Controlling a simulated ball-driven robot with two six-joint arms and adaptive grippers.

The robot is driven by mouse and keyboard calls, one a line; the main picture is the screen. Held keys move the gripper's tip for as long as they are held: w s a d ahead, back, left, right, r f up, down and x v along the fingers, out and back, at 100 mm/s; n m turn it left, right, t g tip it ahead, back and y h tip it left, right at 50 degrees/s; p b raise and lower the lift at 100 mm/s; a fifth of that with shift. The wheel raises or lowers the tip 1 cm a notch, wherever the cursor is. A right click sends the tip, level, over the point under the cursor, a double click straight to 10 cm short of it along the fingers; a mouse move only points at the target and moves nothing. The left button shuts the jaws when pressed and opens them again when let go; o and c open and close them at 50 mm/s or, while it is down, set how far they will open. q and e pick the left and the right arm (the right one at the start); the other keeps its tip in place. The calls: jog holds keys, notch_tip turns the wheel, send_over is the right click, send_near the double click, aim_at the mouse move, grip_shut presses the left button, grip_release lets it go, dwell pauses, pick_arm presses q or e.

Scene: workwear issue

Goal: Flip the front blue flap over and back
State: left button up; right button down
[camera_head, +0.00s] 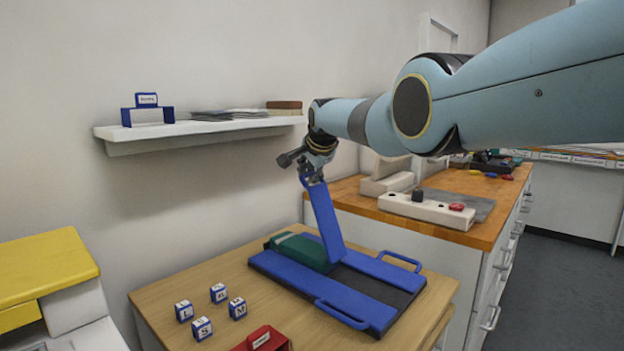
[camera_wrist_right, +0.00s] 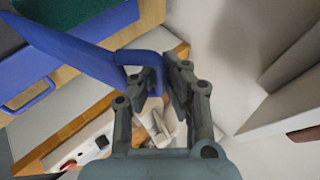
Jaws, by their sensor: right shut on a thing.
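A folding board (camera_head: 375,285) with blue panels and a dark middle lies on the wooden table. One blue flap (camera_head: 325,222) stands up steeply from it, near the folded green cloth (camera_head: 305,252). My right gripper (camera_head: 309,172) is at the flap's top end, shut on its handle. In the right wrist view, the blue handle (camera_wrist_right: 150,58) passes between the fingers of my right gripper (camera_wrist_right: 165,78), with the flap (camera_wrist_right: 80,50) running to the upper left. The other panels lie flat, two with loop handles (camera_head: 342,315). My left gripper is not in view.
Several blue-and-white lettered blocks (camera_head: 202,327) and a red holder (camera_head: 262,340) stand at the table's front left. A wall shelf (camera_head: 205,132) is behind. A wooden-topped cabinet (camera_head: 440,218) with a switch box is to the right. A yellow-topped unit (camera_head: 45,270) is at left.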

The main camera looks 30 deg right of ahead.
jog(key=shift+w+a+r, duration=0.2)
jog(key=shift+w+r, duration=0.15)
jog(key=shift+r, duration=0.4)
jog(key=c, duration=1.7)
grip_release()
jog(key=shift+w, duration=0.15)
jog(key=shift+o, duration=0.4)
jog(key=shift+w+a+f, duration=0.15)
jog(key=shift+f, duration=0.1)
